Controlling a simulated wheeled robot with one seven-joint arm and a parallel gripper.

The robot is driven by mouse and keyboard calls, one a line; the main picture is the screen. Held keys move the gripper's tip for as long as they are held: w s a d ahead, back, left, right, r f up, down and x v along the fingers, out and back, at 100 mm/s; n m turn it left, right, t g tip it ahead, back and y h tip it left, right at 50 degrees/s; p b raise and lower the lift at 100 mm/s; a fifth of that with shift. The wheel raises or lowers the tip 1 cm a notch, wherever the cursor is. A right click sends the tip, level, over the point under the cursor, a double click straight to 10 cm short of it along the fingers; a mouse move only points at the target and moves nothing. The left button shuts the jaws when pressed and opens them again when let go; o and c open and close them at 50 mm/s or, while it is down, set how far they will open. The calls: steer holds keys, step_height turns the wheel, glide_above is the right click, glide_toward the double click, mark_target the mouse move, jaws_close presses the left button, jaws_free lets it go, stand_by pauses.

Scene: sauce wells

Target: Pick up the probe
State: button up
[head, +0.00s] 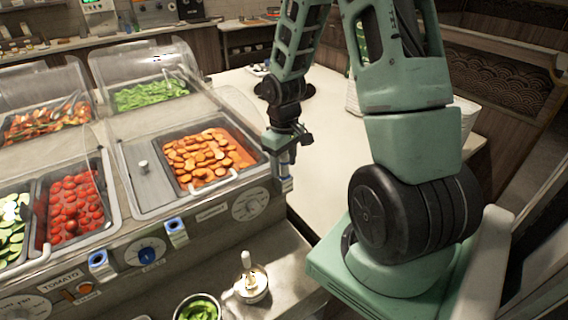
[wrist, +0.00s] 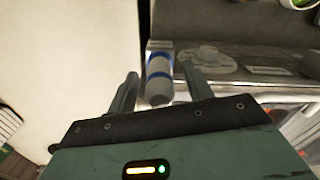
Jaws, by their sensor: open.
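The probe (wrist: 159,88) shows in the wrist view as a white cylinder with blue bands. It lies between the two fingers of my gripper (wrist: 160,72), which are apart with a gap on each side of it. In the head view my gripper (head: 287,143) is at the right end of the sauce counter. The probe (head: 284,172) shows there partly, just below my gripper against the counter's side. My gripper hides its upper part. I cannot tell if either finger touches it.
The counter holds a tray of orange slices (head: 208,158), a tray of red tomatoes (head: 75,207) and a tray of greens (head: 150,95) under clear covers. Blue and white holders (head: 176,232) sit on its front. A pale table (head: 325,125) stands to the right, mostly clear.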

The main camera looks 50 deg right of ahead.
steer(key=shift+f, duration=0.15)
steer(key=c, duration=1.1)
steer(key=shift+r+b, duration=0.65)
steer(key=shift+r, duration=4.35)
